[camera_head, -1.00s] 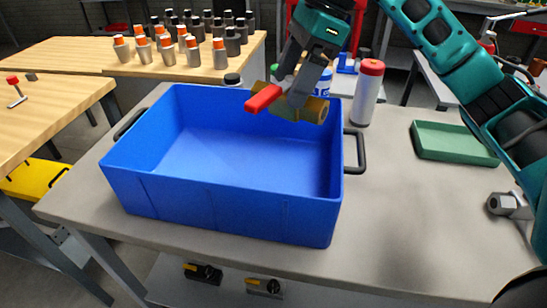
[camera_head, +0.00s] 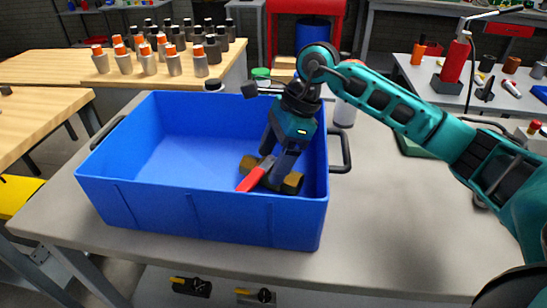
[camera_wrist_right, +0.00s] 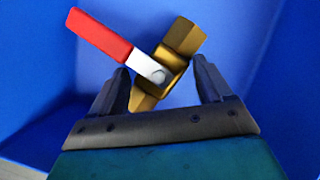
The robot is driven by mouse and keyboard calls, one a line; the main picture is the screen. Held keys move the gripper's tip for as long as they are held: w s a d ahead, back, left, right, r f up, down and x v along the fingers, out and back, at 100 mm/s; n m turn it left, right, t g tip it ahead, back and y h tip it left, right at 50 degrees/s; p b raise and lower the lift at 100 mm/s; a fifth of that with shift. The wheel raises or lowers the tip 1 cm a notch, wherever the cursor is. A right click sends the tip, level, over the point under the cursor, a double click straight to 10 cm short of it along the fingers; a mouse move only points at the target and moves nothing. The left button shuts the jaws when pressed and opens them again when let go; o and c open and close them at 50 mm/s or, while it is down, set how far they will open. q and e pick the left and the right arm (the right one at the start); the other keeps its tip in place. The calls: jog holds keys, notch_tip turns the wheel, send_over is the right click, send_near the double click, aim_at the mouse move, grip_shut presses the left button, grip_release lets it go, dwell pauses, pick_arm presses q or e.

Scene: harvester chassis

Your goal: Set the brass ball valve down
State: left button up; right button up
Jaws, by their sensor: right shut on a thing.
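The brass ball valve (camera_head: 291,183) has a red lever handle and is down inside the blue crate (camera_head: 200,216), toward its right end. My right gripper (camera_head: 268,168) reaches into the crate from above and is shut on the valve. In the right wrist view the valve (camera_wrist_right: 181,40) shows between the two fingers (camera_wrist_right: 165,90), its red handle pointing up and left, with blue crate walls around it. I cannot tell whether the valve touches the crate floor. My left gripper is not in view.
The crate stands on a grey table (camera_head: 400,225) and looks otherwise empty, with free floor to the left of the valve. A white cylinder (camera_head: 344,113) stands behind the crate's right end. Several orange- and black-capped bottles stand on a wooden bench (camera_head: 50,66) behind.

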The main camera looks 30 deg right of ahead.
jog(key=shift+f, duration=0.2)
jog(key=o, duration=1.5)
jog(key=shift+f, duration=0.1)
jog(key=shift+o, duration=0.2)
jog(key=p+v, duration=0.1)
jog(key=v, duration=1.1)
jog(key=shift+s, duration=0.1)
